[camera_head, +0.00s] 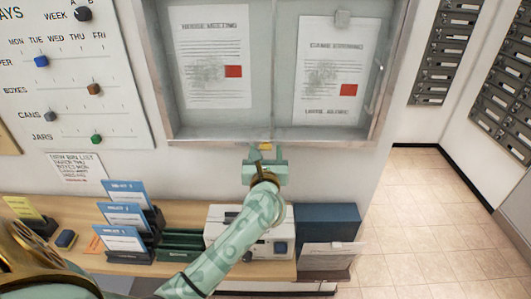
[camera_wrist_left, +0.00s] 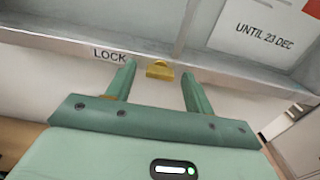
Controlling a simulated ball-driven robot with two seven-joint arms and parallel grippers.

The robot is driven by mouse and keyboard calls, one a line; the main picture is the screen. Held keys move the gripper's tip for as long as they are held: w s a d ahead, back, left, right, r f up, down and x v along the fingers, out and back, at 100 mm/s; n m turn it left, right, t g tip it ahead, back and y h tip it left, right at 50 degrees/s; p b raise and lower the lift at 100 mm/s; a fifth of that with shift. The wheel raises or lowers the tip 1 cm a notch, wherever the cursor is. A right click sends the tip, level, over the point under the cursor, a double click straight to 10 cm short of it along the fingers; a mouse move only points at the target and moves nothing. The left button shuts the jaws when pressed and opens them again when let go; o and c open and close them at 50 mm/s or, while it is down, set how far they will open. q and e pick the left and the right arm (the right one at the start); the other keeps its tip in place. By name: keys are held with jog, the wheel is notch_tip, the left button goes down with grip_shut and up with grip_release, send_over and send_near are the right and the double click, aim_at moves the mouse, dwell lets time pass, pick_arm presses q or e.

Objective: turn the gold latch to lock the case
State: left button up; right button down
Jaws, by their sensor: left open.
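The gold latch (camera_head: 266,147) is a small piece on the lower frame of the wall notice case (camera_head: 200,135). In the left wrist view the latch (camera_wrist_left: 160,70) sits between my fingertips, with the word LOCK printed on the frame to its left. My left gripper (camera_head: 265,153) is green and open, just below the case's lower edge. In the left wrist view its fingers (camera_wrist_left: 158,73) stand on either side of the latch with gaps; I see no clear contact. My right gripper is not in view.
Below the case a wooden shelf (camera_head: 85,262) holds card stands (camera_head: 123,218), a white box (camera_head: 222,218) and a dark blue box (camera_head: 327,222). A slider board (camera_head: 75,70) hangs at left. Metal mailboxes (camera_head: 447,50) are at right, above open tiled floor (camera_head: 430,225).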

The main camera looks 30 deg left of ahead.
pick_arm(q)
jog(key=c, duration=1)
jog(key=shift+r+m+p, duration=0.15)
jog(key=shift+m+p, duration=1.05)
jog(key=shift+p, duration=0.05)
jog(key=m+p, duration=0.5)
jog(key=m, duration=0.1)
jog(key=shift+p, duration=0.4)
jog(key=m+p, duration=0.4)
jog(key=m, duration=0.1)
jog(key=shift+m, duration=0.3)
jog(key=shift+f+m+p, duration=0.2)
jog(key=shift+m+p, duration=1.15)
jog(key=shift+m, duration=0.85)
